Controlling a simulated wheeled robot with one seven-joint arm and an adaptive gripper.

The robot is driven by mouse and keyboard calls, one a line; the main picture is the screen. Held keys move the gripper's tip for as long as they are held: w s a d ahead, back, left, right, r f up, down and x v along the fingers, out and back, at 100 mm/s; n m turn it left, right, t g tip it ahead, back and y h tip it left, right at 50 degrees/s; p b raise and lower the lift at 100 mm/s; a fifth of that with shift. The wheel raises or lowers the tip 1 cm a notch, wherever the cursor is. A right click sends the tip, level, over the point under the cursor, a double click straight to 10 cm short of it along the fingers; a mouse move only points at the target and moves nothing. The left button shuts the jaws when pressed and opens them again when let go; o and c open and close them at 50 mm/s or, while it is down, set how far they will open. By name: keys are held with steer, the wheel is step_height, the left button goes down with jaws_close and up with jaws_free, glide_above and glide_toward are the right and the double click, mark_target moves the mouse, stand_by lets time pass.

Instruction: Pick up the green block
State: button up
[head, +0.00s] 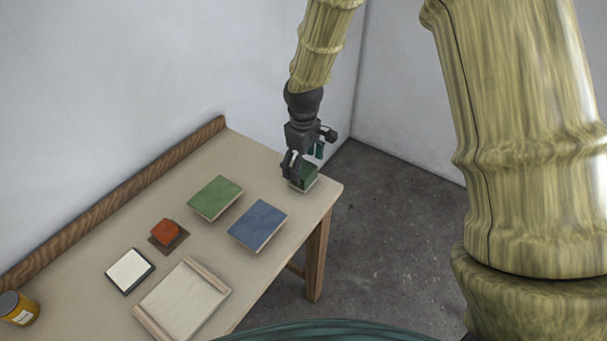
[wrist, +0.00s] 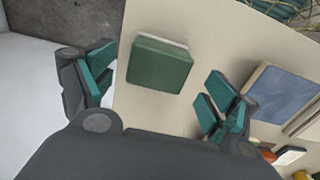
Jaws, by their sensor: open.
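The green block (head: 306,182) sits on the table near its far right corner, partly hidden by my gripper (head: 305,160) in the head view. In the wrist view the green block (wrist: 159,66) shows its square green top and a pale edge. My gripper (wrist: 161,90) is open above it, pointing down. Its teal-padded fingers appear to either side of the block, with space between each finger and the block in the picture. The block does not appear gripped. I cannot tell the exact height of the fingertips over the table.
A green-topped panel (head: 215,197) and a blue-topped panel (head: 258,224) lie nearby. Farther along are a red block (head: 166,232), a white-topped tile (head: 130,270), a wooden tray (head: 139,314) and a yellow jar (head: 18,309). A wooden ledge (head: 120,203) runs along the wall side.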

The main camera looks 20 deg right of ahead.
mark_target(304, 169)
steer(key=shift+w+d+f+p, duration=0.1)
steer(key=shift+f+p, duration=0.25)
steer(key=shift+f, duration=1.2)
steer(key=shift+c, duration=0.3)
steer(key=c, duration=1.1)
steer(key=shift+r, duration=0.1)
steer(key=shift+r+b, duration=1.2)
steer(key=shift+r, duration=3.75)
